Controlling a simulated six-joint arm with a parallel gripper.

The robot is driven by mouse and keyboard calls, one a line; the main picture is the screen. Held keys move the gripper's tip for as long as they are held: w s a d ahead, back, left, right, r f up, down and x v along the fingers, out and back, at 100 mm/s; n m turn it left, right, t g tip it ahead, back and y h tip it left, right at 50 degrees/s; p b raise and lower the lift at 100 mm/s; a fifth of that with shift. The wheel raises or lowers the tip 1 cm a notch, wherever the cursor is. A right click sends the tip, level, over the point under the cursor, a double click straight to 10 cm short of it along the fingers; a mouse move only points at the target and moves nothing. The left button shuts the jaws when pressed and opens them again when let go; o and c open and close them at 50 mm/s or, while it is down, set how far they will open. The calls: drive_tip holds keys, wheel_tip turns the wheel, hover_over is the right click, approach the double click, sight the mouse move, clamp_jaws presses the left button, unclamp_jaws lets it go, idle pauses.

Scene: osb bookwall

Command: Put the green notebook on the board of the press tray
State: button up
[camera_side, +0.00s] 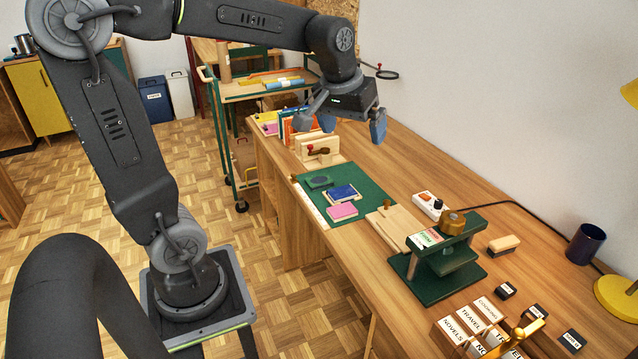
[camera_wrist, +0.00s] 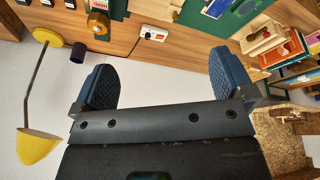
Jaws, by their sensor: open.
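My gripper (camera_side: 352,124) hangs open and empty above the far part of the desk. Its two blue fingers also show, wide apart, in the wrist view (camera_wrist: 162,82). A small dark green flat item (camera_side: 319,182) lies on the green mat (camera_side: 374,199); I cannot tell whether it is the green notebook. A blue notebook (camera_side: 342,193) and a pink notebook (camera_side: 342,211) lie nearer on the mat. A pale wooden board (camera_side: 391,227) lies between the mat and the green press (camera_side: 440,262). I cannot tell for sure which part is the press tray.
A wooden book holder (camera_side: 316,149) and upright coloured books (camera_side: 289,124) stand at the far end. A white switch box (camera_side: 427,204), a brush (camera_side: 503,244), a dark cup (camera_side: 585,244) and labelled boxes (camera_side: 471,322) are on the desk. A wall runs along the right.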

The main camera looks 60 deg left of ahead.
drive_tip(key=w+a+f+n+g, duration=0.1)
drive_tip(key=w+a+f+n, duration=0.3)
drive_tip(key=w+a, duration=0.55)
drive_tip(key=n+g+h, duration=0.1)
drive_tip(key=n+g, duration=0.2)
drive_tip(key=n, duration=0.5)
hover_over(321, 183)
wheel_tip(321, 183, down, 18)
wheel_tip(321, 183, down, 8)
drive_tip(key=shift+a+r, duration=0.1)
drive_tip(key=shift+w+f, duration=0.1)
drive_tip(key=shift+f, duration=2.95)
drive_tip(key=c, duration=0.7)
drive_tip(key=shift+r, duration=0.1)
drive_tip(key=shift+c, duration=0.2)
